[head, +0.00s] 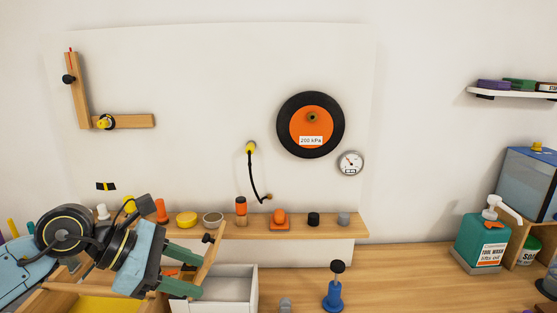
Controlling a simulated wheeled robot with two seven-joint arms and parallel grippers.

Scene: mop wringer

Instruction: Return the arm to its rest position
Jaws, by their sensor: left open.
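My left arm comes in from the lower left, over the left part of the bench. My left gripper (192,269) is open, with its two green fingers spread and pointing right. The fingers are near a slanted wooden piece (208,258) with a dark knob, above the white open box. I cannot tell whether they touch it, and I see nothing clearly held between them. My right gripper is not in view.
A wooden shelf (295,228) with several small parts runs behind the gripper. A white box (232,291) and a yellow-lined wooden tray (100,304) lie below. A blue hand tool (335,292) stands right of the box. The bench (410,285) is clear between it and the teal soap bottle (482,242).

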